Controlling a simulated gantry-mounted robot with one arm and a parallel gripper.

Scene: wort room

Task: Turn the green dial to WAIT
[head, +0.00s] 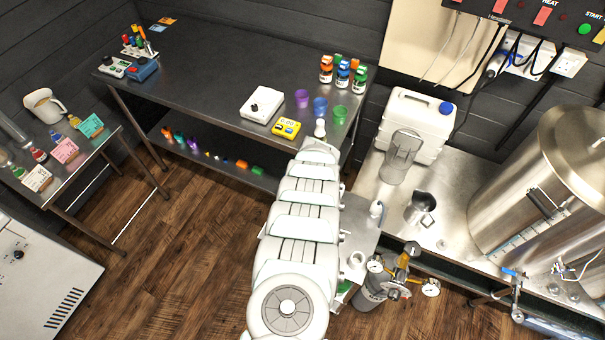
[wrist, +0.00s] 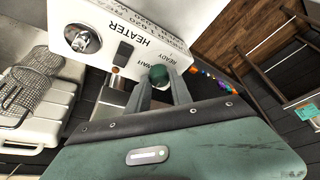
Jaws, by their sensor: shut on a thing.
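The green dial (wrist: 158,73) sits on the white heater panel (wrist: 118,35) in the wrist view. My gripper (wrist: 161,88) is shut on the dial, with one finger on each side. I cannot make out which label the dial points to. In the head view my arm covers the gripper, and I cannot make out the dial there.
The heater panel also carries a metal knob (wrist: 82,39) and a dark switch (wrist: 123,53). In the head view, a white box (head: 262,105), a yellow meter (head: 286,129) and coloured cups stand on the workbench (head: 205,75). A white canister (head: 415,125) stands at right.

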